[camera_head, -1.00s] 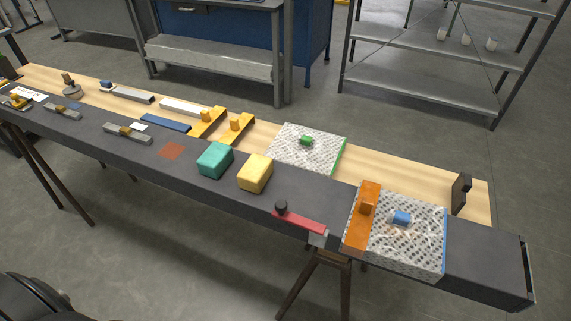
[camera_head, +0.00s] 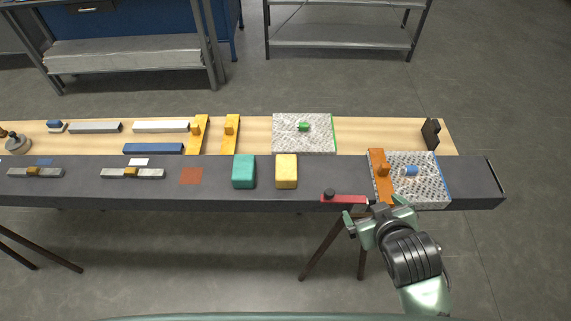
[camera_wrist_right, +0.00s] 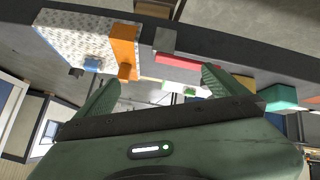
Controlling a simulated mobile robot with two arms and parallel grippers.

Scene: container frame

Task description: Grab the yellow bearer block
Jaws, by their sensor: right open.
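The yellow block (camera_head: 286,171), with rounded edges, sits on the dark beam just right of a teal block (camera_head: 244,171), with a small gap between them. In the right wrist view, the yellow block (camera_wrist_right: 243,82) is partly hidden behind a finger, beside the teal block (camera_wrist_right: 282,97). My right gripper (camera_head: 373,211) is open and empty, in front of the beam near the red handle, right of the yellow block. Its two fingers also spread apart in the right wrist view (camera_wrist_right: 158,90). My left gripper is not in view.
A red-handled piece (camera_head: 345,198) lies at the beam's front edge between gripper and block. An orange bracket (camera_head: 380,178) and perforated plate (camera_head: 432,187) are at right. Behind are a green-edged plate (camera_head: 285,142) and orange-yellow brackets (camera_head: 231,135).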

